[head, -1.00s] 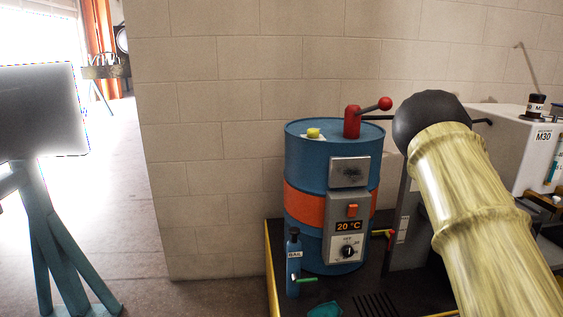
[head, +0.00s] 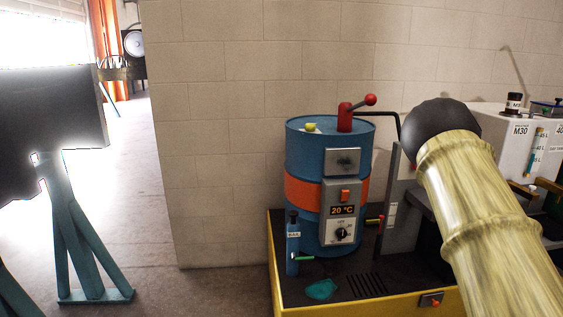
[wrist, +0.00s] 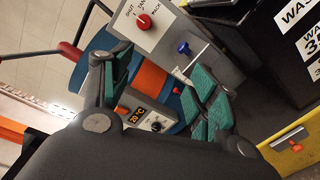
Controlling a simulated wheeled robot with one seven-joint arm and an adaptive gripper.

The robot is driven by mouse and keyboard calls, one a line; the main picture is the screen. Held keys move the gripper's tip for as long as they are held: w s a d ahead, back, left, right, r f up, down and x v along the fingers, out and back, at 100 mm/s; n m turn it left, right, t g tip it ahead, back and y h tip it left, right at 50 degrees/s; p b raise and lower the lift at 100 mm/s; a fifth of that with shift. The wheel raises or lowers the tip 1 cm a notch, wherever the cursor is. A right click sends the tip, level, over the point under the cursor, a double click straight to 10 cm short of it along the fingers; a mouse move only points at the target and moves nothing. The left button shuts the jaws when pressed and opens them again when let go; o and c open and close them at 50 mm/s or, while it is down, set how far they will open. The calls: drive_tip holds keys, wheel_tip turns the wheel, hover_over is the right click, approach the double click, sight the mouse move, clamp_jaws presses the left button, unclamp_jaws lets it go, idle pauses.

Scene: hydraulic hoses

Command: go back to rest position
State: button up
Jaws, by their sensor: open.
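My gripper (wrist: 160,85) shows in the wrist view with its two green-padded fingers spread apart. Nothing is held between them. Beyond the fingers are the blue drum and a grey panel (wrist: 185,45) with a red knob and a blue knob. In the head view my arm (head: 470,200) reaches up from the lower right and ends in a dark rounded joint. The gripper itself is hidden there.
A blue drum (head: 305,160) with an orange band stands in a yellow-edged tray (head: 385,306). A small blue bottle (head: 293,245) stands beside it. A white M30 tank (head: 505,150) is at right. A dark board on a teal stand (head: 85,230) is at left. Open floor (head: 135,190) lies between.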

drive_tip(key=s+a+f+m+g+h, duration=0.1)
drive_tip(key=s+a+f+m+g, duration=0.35)
drive_tip(key=f, duration=0.75)
drive_tip(key=s+a+f+m+g+h, duration=0.1)
drive_tip(key=s+a+f+m, duration=0.45)
drive_tip(key=s+f, duration=0.5)
drive_tip(key=s+a+f+m+g+h, duration=0.1)
drive_tip(key=s+a+f+m+g, duration=0.4)
drive_tip(key=f, duration=0.9)
drive_tip(key=s+a+f+m+g, duration=0.1)
drive_tip(key=s+a+f+m, duration=0.1)
drive_tip(key=s+a+f, duration=0.3)
drive_tip(key=s+a+f+m+g+y, duration=0.1)
drive_tip(key=s+a, duration=0.3)
drive_tip(key=s, duration=0.3)
drive_tip(key=s+a+f+m+g, duration=0.1)
drive_tip(key=s+a+f+m, duration=0.2)
drive_tip(key=s, duration=0.4)
drive_tip(key=s+a+m+g+y, duration=0.2)
drive_tip(key=s+a+g, duration=0.2)
drive_tip(key=s+a, duration=0.9)
wheel_tip(320, 180, up, 15)
drive_tip(key=s+d+p, duration=0.1)
drive_tip(key=d+p, duration=0.1)
drive_tip(key=p, duration=1.3)
drive_tip(key=shift+d+f+h, duration=0.15)
drive_tip(key=shift+d+h, duration=0.1)
drive_tip(key=shift+h, duration=0.05)
drive_tip(key=shift+c, duration=0.4)
